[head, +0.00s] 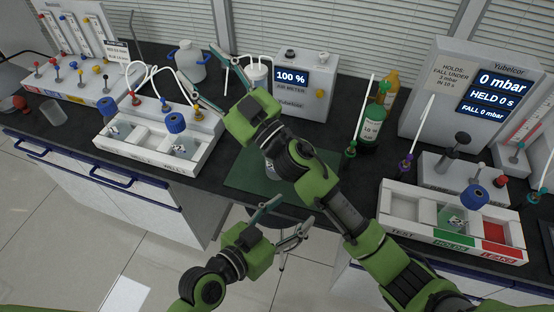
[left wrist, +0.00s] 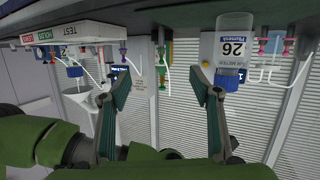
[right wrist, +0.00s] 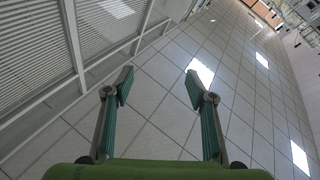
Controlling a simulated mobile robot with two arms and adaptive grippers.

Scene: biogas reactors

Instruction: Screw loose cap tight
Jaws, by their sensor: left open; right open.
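A clear bottle with a label reading 26 (left wrist: 232,48) and a blue cap (left wrist: 227,82) shows upside down in the left wrist view, beyond one of my left fingers. In the head view a pale part of a bottle (head: 272,172) shows on the green mat (head: 240,173), mostly hidden by my right arm. I cannot tell how the cap is seated. My left gripper (head: 291,215) is open and empty in front of the bench edge. My right gripper (head: 203,68) is open and empty, raised over the bench; it also shows in the right wrist view (right wrist: 157,86).
A white tray (head: 150,163) with blue-capped bottles stands at left. A TEST/HOLDS/LEAKS tray (head: 470,248) with one blue-capped bottle stands at right. A green bottle (head: 371,125) stands behind the mat.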

